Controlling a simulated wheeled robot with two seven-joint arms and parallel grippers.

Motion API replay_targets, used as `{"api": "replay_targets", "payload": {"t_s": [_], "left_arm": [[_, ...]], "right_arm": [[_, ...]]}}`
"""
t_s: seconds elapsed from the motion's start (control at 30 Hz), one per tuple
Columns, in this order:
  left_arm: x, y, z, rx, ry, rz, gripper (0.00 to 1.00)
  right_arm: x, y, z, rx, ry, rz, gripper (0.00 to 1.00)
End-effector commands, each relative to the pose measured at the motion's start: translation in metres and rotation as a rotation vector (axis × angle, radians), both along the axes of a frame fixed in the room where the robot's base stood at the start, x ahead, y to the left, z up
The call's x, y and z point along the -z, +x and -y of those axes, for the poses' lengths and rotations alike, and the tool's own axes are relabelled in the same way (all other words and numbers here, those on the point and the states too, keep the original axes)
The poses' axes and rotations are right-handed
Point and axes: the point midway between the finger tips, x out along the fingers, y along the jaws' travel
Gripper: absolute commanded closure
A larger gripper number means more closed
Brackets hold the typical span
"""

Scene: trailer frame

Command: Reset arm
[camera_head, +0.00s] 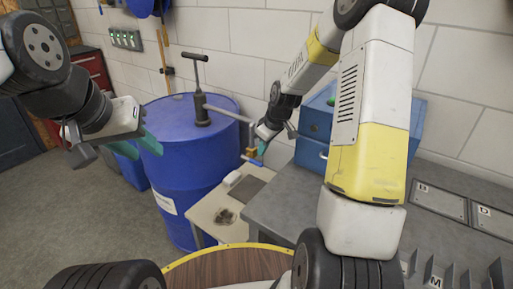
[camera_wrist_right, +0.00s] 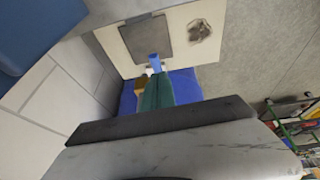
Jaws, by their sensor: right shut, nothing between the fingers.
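My left gripper (camera_head: 112,148) hangs at the left of the head view. Its two teal fingers are apart with nothing between them. My right arm reaches from the right over the grey bench, and its gripper (camera_head: 263,148) is beside the pump's spout. In the right wrist view its teal fingers (camera_wrist_right: 157,95) are together. A brass-coloured spout fitting (camera_head: 250,152) with a blue lever (camera_head: 252,162) is close by; the lever also shows just beyond the fingertips in the right wrist view (camera_wrist_right: 155,62). I cannot tell whether the fingers touch it.
A blue drum (camera_head: 185,175) carries a dark hand pump (camera_head: 200,105). A low beige table (camera_head: 205,215) stands right of it, with a dark square plate (camera_head: 246,189) and a stain. Blue boxes (camera_head: 315,120) sit on the grey bench (camera_head: 285,205) against the wall. The floor at left is clear.

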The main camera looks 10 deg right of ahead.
Motion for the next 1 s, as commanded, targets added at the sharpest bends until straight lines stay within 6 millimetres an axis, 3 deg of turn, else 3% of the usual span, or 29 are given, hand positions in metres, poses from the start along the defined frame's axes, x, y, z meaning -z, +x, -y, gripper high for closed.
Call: {"api": "replay_targets", "payload": {"t_s": [0.1,0.3,0.53,0.67,0.8,1.0], "left_arm": [[0.000,0.000,0.000,-0.001,-0.001,0.000,0.64],[0.000,0.000,0.000,0.000,0.000,0.000,0.64],[0.000,0.000,0.000,0.000,0.000,0.000,0.64],[0.000,0.000,0.000,0.000,0.000,0.000,0.64],[0.000,0.000,0.000,-0.001,-0.001,0.000,0.64],[0.000,0.000,0.000,0.000,0.000,0.000,0.64]], "right_arm": [[-0.022,-0.015,0.016,0.007,-0.002,0.004,1.00],[-0.049,-0.034,0.031,0.005,-0.001,0.002,1.00],[-0.067,-0.047,0.036,0.011,-0.004,0.004,1.00],[-0.097,-0.065,0.030,0.064,-0.017,0.012,1.00],[-0.145,-0.106,0.020,0.187,-0.015,0.032,1.00],[-0.200,-0.178,0.007,0.389,0.053,0.070,1.00]]}}
